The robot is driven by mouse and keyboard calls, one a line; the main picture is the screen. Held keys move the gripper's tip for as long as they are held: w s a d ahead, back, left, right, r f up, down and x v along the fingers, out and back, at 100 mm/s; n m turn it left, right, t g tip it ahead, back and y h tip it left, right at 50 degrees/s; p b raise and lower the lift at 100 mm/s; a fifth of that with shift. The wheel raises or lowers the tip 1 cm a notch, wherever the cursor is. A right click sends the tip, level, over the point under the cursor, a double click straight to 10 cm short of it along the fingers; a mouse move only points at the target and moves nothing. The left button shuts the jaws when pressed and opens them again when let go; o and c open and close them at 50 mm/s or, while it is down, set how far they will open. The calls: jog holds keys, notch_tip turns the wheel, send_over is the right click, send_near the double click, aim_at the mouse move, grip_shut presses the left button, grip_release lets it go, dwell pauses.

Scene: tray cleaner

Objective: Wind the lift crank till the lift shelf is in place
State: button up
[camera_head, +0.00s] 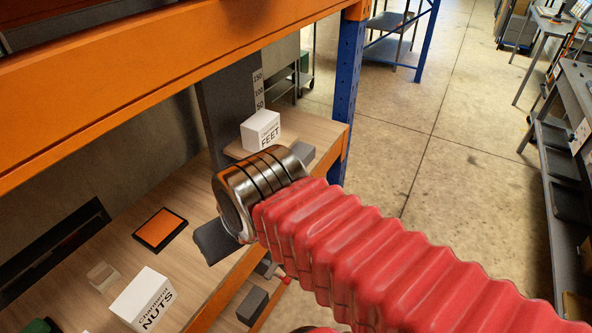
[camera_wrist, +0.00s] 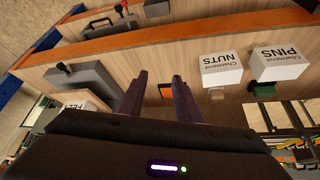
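The lift shelf (camera_head: 234,149) is a small wooden ledge by a dark column, below the 50 mark of a white scale (camera_head: 258,90). A white FEET box (camera_head: 261,131) stands on it and shows partly in the wrist view (camera_wrist: 72,106). In the wrist view, a grey part with a black knob (camera_wrist: 63,67) lies between the FEET box and the orange front beam; it may be the lift crank, but I cannot tell for sure. My gripper (camera_wrist: 160,78) is open, its two dark fingers apart with nothing seen between them. In the head view my arm hides the area around it.
A NUTS box (camera_head: 147,301) and an orange-topped pad (camera_head: 159,230) are on the main shelf. A PINS box (camera_wrist: 275,63) is beside NUTS in the wrist view. An orange beam (camera_head: 180,75) crosses above; a blue post (camera_head: 346,90) stands right. The floor (camera_head: 420,130) beyond is clear.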

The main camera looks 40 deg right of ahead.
jog(key=shift+w, duration=0.4)
jog(key=shift+o, duration=0.5)
jog(key=shift+o, duration=0.2)
